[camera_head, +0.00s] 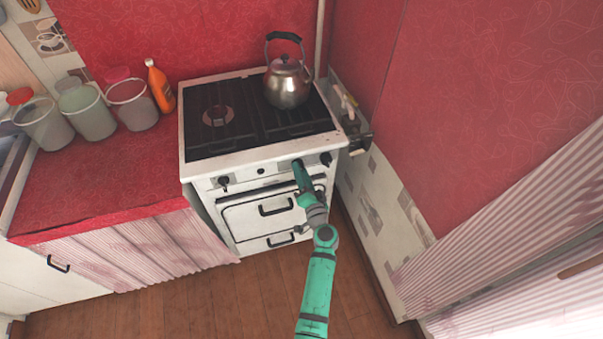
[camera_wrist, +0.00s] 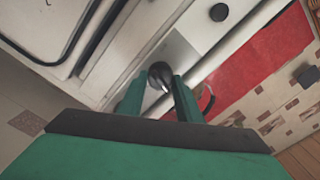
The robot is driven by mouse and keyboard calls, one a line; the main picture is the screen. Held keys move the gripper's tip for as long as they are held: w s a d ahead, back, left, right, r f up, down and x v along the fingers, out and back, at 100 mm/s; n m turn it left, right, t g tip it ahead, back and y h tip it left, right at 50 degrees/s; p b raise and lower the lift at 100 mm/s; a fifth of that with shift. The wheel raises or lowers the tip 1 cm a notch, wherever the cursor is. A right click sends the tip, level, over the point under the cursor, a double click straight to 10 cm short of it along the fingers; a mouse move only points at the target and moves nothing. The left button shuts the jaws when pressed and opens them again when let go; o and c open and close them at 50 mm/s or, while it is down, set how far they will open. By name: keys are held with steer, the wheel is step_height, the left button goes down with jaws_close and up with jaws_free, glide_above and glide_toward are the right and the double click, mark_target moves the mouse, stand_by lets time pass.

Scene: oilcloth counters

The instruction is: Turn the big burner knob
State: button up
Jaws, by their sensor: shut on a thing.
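The white stove (camera_head: 263,159) has a front panel with dark knobs. A knob (camera_head: 223,182) sits at the left, a small round one (camera_head: 261,171) nearer the middle, and another knob (camera_head: 326,158) at the right. My gripper (camera_head: 298,167) is at the panel, just left of the right-hand knob, and hides what is behind it. In the wrist view, my gripper (camera_wrist: 160,88) has its two green fingers on either side of a dark rounded burner knob (camera_wrist: 160,72) and is shut on it. A second dark knob (camera_wrist: 219,12) shows on the panel, apart from the fingers.
A metal kettle (camera_head: 288,84) stands on the cooktop's back right. The oven door handle (camera_head: 276,206) juts out below the panel. Jars (camera_head: 86,112) and an orange bottle (camera_head: 159,87) stand on the red counter (camera_head: 100,180) at left. A wall is close at right; the wooden floor in front is clear.

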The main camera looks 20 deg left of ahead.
steer(key=shift+d+n, duration=0.1)
steer(key=shift+n, duration=0.9)
steer(key=o, duration=1)
steer(key=shift+o, duration=0.2)
steer(key=v, duration=1)
steer(key=shift+s, duration=0.35)
steer(key=shift+d, duration=0.15)
